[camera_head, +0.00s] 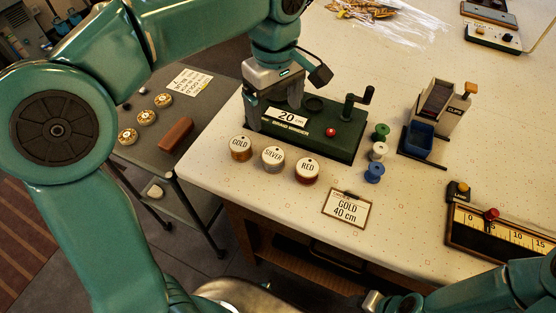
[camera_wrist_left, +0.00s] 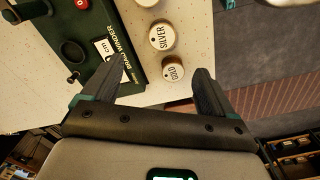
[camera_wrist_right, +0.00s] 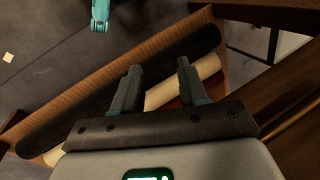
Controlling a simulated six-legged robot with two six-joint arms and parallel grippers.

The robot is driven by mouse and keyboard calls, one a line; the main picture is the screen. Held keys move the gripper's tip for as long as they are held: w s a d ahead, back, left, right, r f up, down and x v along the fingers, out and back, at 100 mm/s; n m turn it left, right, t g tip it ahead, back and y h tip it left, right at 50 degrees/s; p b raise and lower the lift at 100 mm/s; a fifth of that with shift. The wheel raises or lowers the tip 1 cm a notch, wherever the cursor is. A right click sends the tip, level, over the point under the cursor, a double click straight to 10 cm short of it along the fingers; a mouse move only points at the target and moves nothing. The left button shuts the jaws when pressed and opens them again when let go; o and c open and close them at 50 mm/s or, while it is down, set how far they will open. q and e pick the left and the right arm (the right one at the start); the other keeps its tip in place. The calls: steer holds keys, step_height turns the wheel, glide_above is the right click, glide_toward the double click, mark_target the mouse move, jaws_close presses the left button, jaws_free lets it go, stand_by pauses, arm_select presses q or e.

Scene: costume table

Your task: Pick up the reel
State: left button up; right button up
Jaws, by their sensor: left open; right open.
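Three reels with round white tops stand in a row on the pale table: the gold reel (camera_head: 240,148), the silver reel (camera_head: 273,159) and the red reel (camera_head: 307,170). My left gripper (camera_head: 272,112) is open above the left end of the green braid winder (camera_head: 325,147), behind the gold reel. In the left wrist view, the gold reel (camera_wrist_left: 173,70) shows between the open fingers, nearer the right one, with the silver reel (camera_wrist_left: 162,36) beyond it. Nothing is held. My right gripper (camera_wrist_right: 158,68) is open and empty, low by the table's front.
A card (camera_head: 346,210) reading GOLD 40 cm lies in front. Green, white and blue spools (camera_head: 375,172) stand right of the winder, near a clips dispenser (camera_head: 435,115). A ruler board (camera_head: 500,230) lies at the right. A dark side table (camera_head: 150,140) stands at the left.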

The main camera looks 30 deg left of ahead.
arm_select(q)
glide_above(273, 155)
step_height(273, 155, down, 9)
steer(key=shift+d+f+b, duration=0.1)
steer(key=shift+b, duration=0.2)
steer(key=shift+s+f, duration=0.15)
steer(key=shift+f, duration=0.3)
steer(key=f, duration=0.5)
steer(key=shift+w, duration=0.2)
steer(key=c, duration=1.2)
